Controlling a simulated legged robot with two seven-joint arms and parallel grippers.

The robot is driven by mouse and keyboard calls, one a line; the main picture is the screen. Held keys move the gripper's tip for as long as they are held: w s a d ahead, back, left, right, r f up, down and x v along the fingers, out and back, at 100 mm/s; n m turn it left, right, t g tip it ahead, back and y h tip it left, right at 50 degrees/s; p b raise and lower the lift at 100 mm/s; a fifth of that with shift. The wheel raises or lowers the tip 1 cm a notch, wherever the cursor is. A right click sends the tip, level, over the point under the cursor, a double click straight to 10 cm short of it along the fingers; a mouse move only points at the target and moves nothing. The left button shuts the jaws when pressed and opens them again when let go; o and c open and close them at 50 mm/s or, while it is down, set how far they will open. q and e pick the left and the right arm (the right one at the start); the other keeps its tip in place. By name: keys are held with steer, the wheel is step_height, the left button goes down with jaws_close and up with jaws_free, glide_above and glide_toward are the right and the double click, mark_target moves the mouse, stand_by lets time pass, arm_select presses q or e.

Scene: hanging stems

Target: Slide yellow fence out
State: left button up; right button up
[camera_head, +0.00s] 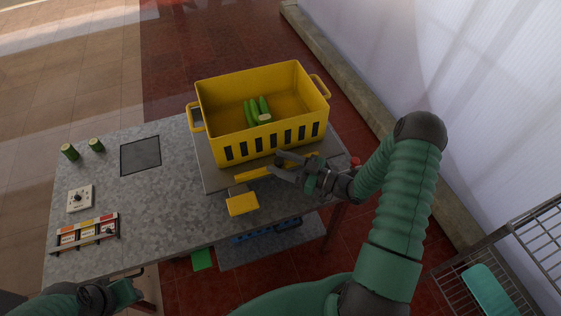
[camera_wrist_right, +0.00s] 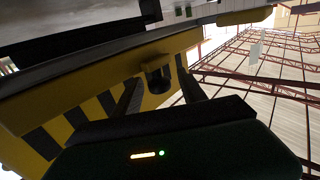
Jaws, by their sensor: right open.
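A thin yellow bar (camera_head: 252,174), which looks like the yellow fence, lies along the front edge of the raised grey platform below the yellow crate. My right gripper (camera_head: 280,165) is at this bar, with its fingers apart, and hides part of it. In the right wrist view a yellow surface with black stripes (camera_wrist_right: 100,100) shows close up.
The yellow crate (camera_head: 226,152) holds several green stems (camera_head: 253,110). A yellow block (camera_head: 242,204) is at the table's front. Two green cylinders (camera_head: 69,152), a dark plate (camera_head: 140,155) and a dial box (camera_head: 79,198) stand left. A wire rack (camera_head: 520,235) is at right.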

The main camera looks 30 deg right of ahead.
steer(key=b+v, duration=0.2)
steer(key=v, duration=1.5)
steer(key=shift+w+d+f, duration=0.1)
steer(key=shift+w, duration=0.05)
